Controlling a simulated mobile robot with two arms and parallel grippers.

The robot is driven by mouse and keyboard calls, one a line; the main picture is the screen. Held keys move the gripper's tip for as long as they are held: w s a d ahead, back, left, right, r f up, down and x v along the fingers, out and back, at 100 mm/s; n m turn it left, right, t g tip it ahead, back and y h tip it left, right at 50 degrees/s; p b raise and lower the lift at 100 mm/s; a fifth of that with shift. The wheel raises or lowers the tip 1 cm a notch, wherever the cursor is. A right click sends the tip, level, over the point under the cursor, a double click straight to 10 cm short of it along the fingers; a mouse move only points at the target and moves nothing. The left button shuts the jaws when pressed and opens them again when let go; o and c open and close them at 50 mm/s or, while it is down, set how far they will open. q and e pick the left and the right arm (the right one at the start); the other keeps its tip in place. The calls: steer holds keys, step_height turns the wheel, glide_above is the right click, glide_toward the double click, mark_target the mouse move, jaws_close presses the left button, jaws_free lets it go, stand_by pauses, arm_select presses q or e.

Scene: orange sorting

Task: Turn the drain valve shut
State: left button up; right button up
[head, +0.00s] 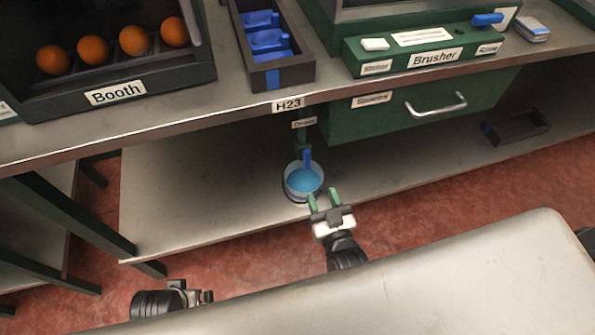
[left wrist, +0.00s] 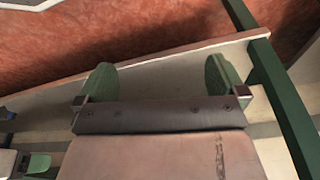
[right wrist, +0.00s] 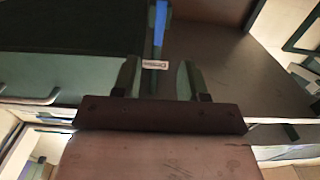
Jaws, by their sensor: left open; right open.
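The drain valve's blue handle (head: 307,158) hangs below a green pipe (head: 303,135) under the bench, beneath a small label (head: 304,123). A round container of blue liquid (head: 290,188) stands on the lower shelf right below it. My right gripper (head: 325,198) is open and empty, just in front of the container and apart from the handle. The right wrist view shows a blue strip, apparently the handle (right wrist: 158,28), beyond the open fingers (right wrist: 157,78). My left gripper (head: 207,296) is low at the left, away from the valve; its fingers (left wrist: 160,80) are open and empty.
A green drawer (head: 365,122) with a metal handle hangs right of the valve. The bench edge (head: 220,110) runs above it. The lower shelf (head: 200,190) is clear to the left. A dark tray (head: 516,127) lies at the far right. Oranges (head: 134,41) sit in the booth above.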

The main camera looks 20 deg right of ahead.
mark_target(308, 160)
steer(key=w+b, duration=0.1)
steer(key=w, duration=0.8)
steer(key=shift+w+a, duration=0.1)
steer(key=shift+w, duration=0.1)
arm_select(q)
step_height(308, 160, up, 7)
steer(key=shift+s+f+b, duration=0.2)
steer(key=shift+b, duration=0.1)
arm_select(e)
steer(key=shift+w, duration=0.7)
steer(key=shift+c, duration=0.4)
arm_select(q)
steer(key=shift+a, duration=0.1)
arm_select(e)
jaws_close()
